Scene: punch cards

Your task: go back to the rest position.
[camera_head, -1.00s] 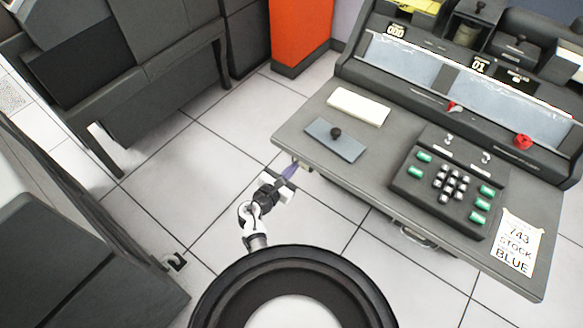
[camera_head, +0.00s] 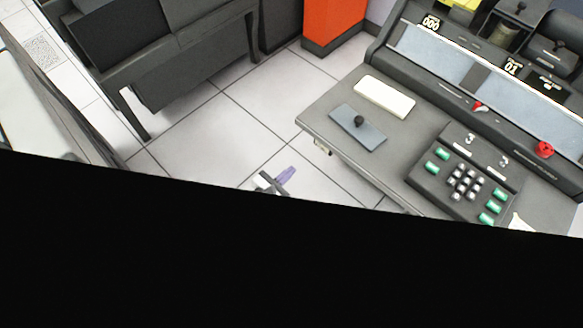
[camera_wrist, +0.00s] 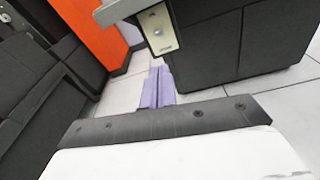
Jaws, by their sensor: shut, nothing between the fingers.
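My gripper (camera_head: 284,176) shows in the head view just above the edge of a large black area, left of the desk's front left corner. Its purple fingers are together with nothing between them. In the wrist view the shut fingers (camera_wrist: 158,87) point away over the tiled floor, below and beside the desk edge. The rest of my arm is hidden in the head view by the black area, which covers the lower part of the picture.
The desk (camera_head: 330,103) stands at right with a cream block (camera_head: 385,96), a grey plate with a black knob (camera_head: 357,127) and a keypad (camera_head: 463,182). An orange column (camera_head: 333,22) and dark furniture (camera_head: 160,50) stand behind. Tiled floor (camera_head: 215,135) between is clear.

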